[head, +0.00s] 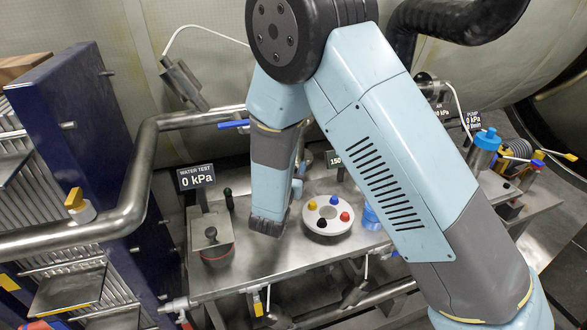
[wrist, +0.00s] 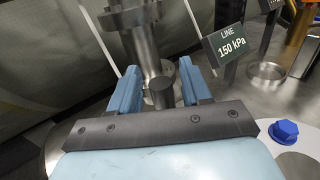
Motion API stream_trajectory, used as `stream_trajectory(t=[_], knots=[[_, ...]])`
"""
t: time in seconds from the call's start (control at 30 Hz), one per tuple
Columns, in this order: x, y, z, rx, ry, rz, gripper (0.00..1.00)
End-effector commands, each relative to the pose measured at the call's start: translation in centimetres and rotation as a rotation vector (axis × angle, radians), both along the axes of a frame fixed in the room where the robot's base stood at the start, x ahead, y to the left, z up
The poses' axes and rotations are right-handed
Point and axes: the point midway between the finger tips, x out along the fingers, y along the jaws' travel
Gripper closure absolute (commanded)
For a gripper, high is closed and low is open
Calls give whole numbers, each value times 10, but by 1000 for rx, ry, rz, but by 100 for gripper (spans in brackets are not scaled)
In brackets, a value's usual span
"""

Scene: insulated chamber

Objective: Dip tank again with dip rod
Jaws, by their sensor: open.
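My gripper (wrist: 159,70) is open in the wrist view, its two light blue fingers apart. A short steel cylinder (wrist: 161,92) shows between the fingers, below a wider flanged steel pipe (wrist: 136,18). I cannot tell whether the fingers touch it. In the head view my arm hides most of the gripper, near the middle of the steel bench. A thin black-handled rod (head: 229,198) stands upright on the bench's left, possibly the dip rod. Beside it is a round lidded vessel with a red band (head: 216,254). I cannot tell for sure which vessel is the dip tank.
A white round holder with several coloured caps (head: 328,229) sits right of my gripper; its blue cap (wrist: 284,131) shows in the wrist view. A LINE 150 kPa sign (wrist: 230,44) stands close by. A thick steel pipe (head: 135,185) and blue plates (head: 75,130) crowd the left.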

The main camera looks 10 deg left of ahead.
Motion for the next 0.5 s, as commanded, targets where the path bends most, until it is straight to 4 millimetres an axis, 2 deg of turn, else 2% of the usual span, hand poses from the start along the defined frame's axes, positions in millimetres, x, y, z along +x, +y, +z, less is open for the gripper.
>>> stream_trajectory(t=[0.2, 0.5], knots=[[0, 0, 0, 0, 0, 0, 54], [0, 0, 0, 0, 0, -1, 83]])
